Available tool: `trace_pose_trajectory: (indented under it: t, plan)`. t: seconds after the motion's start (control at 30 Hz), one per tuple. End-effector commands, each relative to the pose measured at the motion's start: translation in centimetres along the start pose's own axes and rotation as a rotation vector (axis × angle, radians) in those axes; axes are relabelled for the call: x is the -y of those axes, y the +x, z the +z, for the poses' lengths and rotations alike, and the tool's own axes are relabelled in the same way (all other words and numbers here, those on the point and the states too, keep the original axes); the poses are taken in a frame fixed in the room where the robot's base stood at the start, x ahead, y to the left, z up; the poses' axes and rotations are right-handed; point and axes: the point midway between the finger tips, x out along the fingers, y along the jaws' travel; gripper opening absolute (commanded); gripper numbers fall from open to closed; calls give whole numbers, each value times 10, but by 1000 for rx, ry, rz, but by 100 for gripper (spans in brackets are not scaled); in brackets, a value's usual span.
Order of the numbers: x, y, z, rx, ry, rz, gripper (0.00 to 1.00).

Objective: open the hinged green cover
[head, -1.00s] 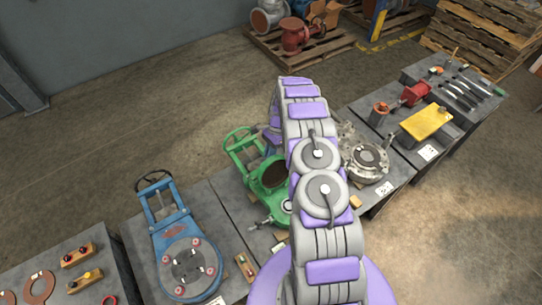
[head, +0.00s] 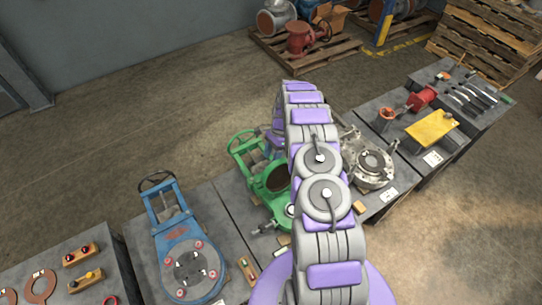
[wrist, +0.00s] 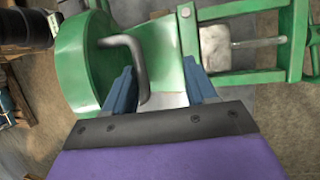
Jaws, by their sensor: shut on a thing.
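The green valve (head: 268,190) with its yoke stands on a dark bench in the head view, partly hidden behind my arm. A dark round opening shows in its body. In the wrist view a thick round green part (wrist: 82,62), which looks like the hinged cover, is at the left. A bent grey handle (wrist: 130,45) is on it. My gripper (wrist: 160,72) has its two blue fingers around the lower end of this handle and is shut on it. The hinge is not clear, and how far the cover is tilted cannot be told. The fingers are hidden in the head view.
A blue valve (head: 180,235) stands on the bench to the left. A grey round flange part (head: 370,163) is close on the right of my arm. A yellow block (head: 432,128) and a red part are further right. Pallets stand at the back.

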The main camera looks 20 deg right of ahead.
Motion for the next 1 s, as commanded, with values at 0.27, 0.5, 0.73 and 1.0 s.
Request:
trace_pose_trajectory:
  t: [0.27,0.5,0.73,1.0]
  plan:
    - [-2,3,-5,-5,2,-2,38]
    - [-2,1,-5,-6,2,-5,38]
    - [-2,-15,-5,-7,2,-10,38]
    - [-3,-73,-5,-8,1,-15,38]
